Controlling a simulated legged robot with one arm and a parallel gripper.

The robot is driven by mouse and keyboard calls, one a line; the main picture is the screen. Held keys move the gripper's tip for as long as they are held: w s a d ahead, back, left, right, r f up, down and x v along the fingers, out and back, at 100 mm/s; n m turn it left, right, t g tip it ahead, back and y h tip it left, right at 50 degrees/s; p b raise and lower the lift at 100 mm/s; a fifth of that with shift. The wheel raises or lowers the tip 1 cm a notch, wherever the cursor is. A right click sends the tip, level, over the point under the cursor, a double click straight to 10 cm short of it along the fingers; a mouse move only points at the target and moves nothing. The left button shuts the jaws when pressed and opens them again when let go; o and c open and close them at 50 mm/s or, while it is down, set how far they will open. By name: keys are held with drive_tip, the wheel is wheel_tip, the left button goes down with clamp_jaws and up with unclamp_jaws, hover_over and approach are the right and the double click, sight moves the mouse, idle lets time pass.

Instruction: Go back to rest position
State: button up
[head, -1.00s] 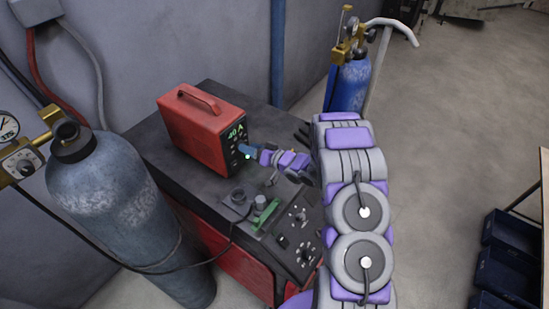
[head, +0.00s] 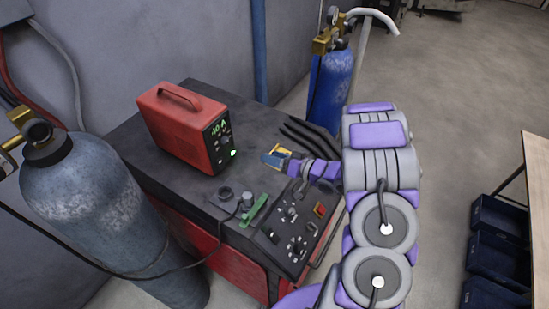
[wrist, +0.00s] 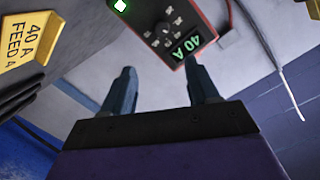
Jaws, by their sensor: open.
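My gripper (head: 272,157) is open and empty above the dark bench top, to the right of the red power unit and apart from it. Its two blue fingers show spread in the wrist view (wrist: 161,85), with nothing between them. The red power unit (head: 178,128) stands upright on the black cabinet top (head: 125,132); its green display reads 40 A and a green light is lit. Its front panel, with a knob and buttons, shows beyond the fingers in the wrist view (wrist: 165,30). My arm stretches in from the right.
Gas cylinders stand left (head: 85,205) and behind (head: 332,88). Dark bins (head: 500,235) stand right; floor between is clear.

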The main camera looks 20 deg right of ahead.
idle(0.4)
drive_tip(key=w+d+f+g+h+b, duration=0.2)
drive_tip(key=w+d+f+h+b, duration=0.1)
drive_tip(key=d+h+b, duration=0.4)
drive_tip(key=s+d+r+m+g+h+b, duration=0.1)
drive_tip(key=s+d+r+g+h+b, duration=0.1)
drive_tip(key=s+g+h+b, duration=0.5)
drive_tip(key=s+a+f+g+y+b, duration=0.1)
drive_tip(key=s+a+g+b, duration=0.1)
drive_tip(key=s+a, duration=0.4)
drive_tip(key=s+a+f+g+y+b, duration=0.2)
drive_tip(key=s+a, duration=0.5)
drive_tip(key=s, duration=1)
drive_tip(key=s+a+f+g+y+b, duration=0.1)
drive_tip(key=s+a+g+b, duration=0.1)
drive_tip(key=s+a, duration=0.4)
drive_tip(key=s+b, duration=0.1)
drive_tip(key=s, duration=0.4)
drive_tip(key=shift+s+a+f+n, duration=0.25)
drive_tip(key=shift+a+f+n, duration=0.05)
drive_tip(key=shift+a+f, duration=0.05)
